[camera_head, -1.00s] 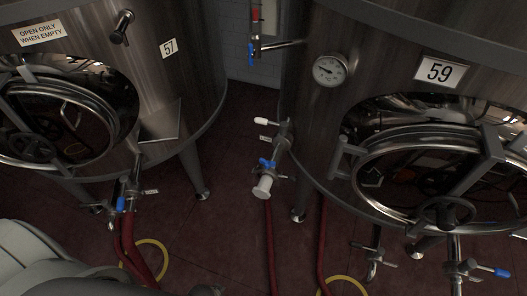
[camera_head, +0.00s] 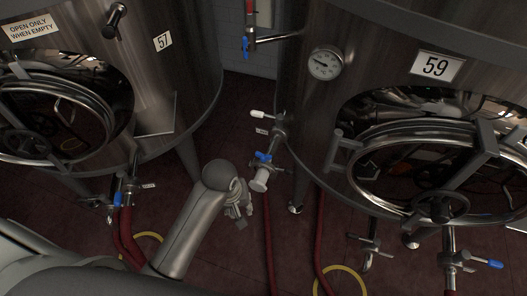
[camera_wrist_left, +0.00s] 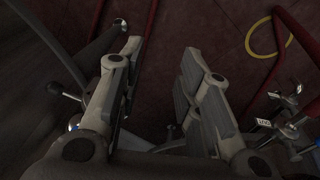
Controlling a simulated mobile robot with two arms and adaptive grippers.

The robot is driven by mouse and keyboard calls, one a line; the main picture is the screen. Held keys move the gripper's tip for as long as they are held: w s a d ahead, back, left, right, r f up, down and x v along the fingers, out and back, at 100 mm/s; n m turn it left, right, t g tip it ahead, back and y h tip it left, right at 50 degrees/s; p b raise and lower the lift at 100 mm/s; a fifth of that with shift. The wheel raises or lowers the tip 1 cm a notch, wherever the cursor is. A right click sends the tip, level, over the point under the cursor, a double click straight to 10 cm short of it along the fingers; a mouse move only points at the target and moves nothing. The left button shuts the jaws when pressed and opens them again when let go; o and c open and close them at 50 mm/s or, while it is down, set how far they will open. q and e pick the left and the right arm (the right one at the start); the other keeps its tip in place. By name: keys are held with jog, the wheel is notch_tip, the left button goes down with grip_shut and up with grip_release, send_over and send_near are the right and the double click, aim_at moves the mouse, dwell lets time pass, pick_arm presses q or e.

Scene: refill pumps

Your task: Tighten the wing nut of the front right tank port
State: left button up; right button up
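Tank 59 (camera_head: 300,120) stands at the right. A valve port with a blue handle (camera_head: 263,157) and a pale end fitting (camera_head: 259,182) points down from its left side. Two more valve ports hang under its front, one at the middle (camera_head: 370,247) and one with a blue handle at the far right (camera_head: 451,259). I cannot make out a wing nut on any of them. My left gripper (camera_head: 238,205) is just left of and below the pale end fitting, apparently apart from it. In the left wrist view its fingers (camera_wrist_left: 160,60) are spread, with only floor between them. My right gripper is not seen.
Tank 57 (camera_head: 190,85) stands at the left, with its own blue-handled valve (camera_head: 116,199) and a red hose (camera_head: 126,240). Red hoses (camera_head: 268,240) and a yellow hose loop (camera_head: 345,270) lie on the dark red floor. Bare floor shows between the tanks.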

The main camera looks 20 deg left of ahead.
pick_arm(q)
jog(key=w+d+r+n+g, duration=0.1)
jog(key=w+r+n, duration=0.15)
jog(key=w, duration=0.35)
jog(key=w+r+n, duration=0.2)
jog(key=w+n, duration=0.2)
jog(key=w, duration=0.1)
notch_tip(320, 180, up, 7)
jog(key=n+g, duration=0.1)
jog(key=n, duration=0.5)
send_over(264, 154)
notch_tip(264, 154, down, 11)
jog(key=shift+r+p, duration=0.15)
jog(key=shift+p, duration=0.3)
grip_shut()
